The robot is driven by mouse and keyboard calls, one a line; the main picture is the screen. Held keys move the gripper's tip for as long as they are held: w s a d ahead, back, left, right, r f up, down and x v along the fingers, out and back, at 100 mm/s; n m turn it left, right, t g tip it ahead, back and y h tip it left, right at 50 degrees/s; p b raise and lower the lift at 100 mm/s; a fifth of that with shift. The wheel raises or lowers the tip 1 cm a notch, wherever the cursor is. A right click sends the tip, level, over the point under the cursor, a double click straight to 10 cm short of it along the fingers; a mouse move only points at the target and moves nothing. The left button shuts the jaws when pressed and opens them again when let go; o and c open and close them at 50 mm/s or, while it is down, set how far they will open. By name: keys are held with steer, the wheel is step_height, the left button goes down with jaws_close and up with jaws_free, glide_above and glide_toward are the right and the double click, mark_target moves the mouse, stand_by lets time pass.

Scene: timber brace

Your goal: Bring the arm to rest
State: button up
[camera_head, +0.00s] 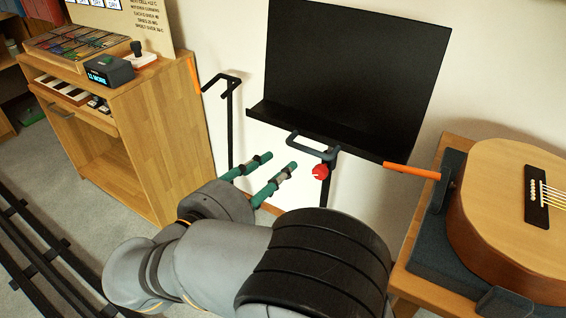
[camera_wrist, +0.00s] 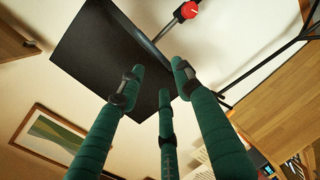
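My gripper (camera_head: 277,170) has green-wrapped fingers and is at the front of the black music stand (camera_head: 345,80), below its panel in the head view. In the wrist view the gripper (camera_wrist: 158,80) shows three green fingers, spread apart with nothing between them. It is open and empty. The panel (camera_wrist: 95,55) shows beyond the fingertips, and I see no contact with it. My grey arm fills the lower middle of the head view and hides part of the floor and wall foot.
A guitar (camera_head: 520,215) lies on a dark padded bed on a wooden bench at right. A wooden cabinet (camera_head: 165,125) with an open drawer stands at left. The stand's red knob (camera_head: 320,171) and a black hooked stand (camera_head: 229,115) are near my fingers. Dark rails (camera_head: 45,262) cross the floor.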

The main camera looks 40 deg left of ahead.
mark_target(302, 149)
stand_by(0.4)
steer(key=x, duration=1.2)
steer(key=shift+a+r+p, duration=0.1)
steer(key=shift+r+p, duration=0.45)
steer(key=shift+r, duration=0.05)
steer(key=shift+s+r, duration=0.1)
steer(key=shift+r, duration=0.15)
